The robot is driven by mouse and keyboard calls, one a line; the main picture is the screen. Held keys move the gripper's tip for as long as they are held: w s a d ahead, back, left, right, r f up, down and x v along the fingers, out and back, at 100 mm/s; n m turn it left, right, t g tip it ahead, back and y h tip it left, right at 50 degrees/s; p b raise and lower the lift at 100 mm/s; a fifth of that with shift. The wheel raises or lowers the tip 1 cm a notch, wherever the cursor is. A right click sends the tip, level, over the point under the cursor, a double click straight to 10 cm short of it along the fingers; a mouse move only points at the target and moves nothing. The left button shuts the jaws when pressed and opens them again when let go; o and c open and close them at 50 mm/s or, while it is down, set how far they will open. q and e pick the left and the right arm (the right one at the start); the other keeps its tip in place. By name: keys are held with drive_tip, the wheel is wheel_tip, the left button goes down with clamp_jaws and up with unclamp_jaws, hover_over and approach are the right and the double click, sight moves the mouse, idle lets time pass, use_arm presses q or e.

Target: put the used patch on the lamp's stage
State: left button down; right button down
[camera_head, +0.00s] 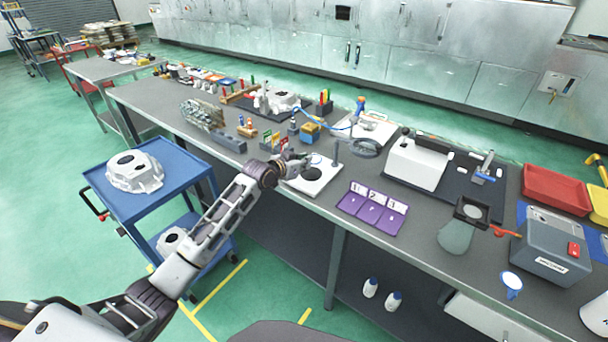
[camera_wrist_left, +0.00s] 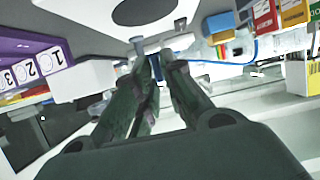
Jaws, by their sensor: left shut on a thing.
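My left gripper (camera_head: 290,170) is over the left part of the plate. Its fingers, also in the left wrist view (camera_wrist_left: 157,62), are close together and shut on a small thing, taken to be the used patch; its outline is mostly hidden. My right gripper is not in view.
A purple board (camera_head: 372,208) numbered 1, 2, 3 lies right of the plate. A blue cart (camera_head: 182,165) with a casting (camera_head: 134,172) is at the left.

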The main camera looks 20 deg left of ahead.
sight(303, 181)
use_arm(q)
drive_tip(key=shift+f, duration=0.75)
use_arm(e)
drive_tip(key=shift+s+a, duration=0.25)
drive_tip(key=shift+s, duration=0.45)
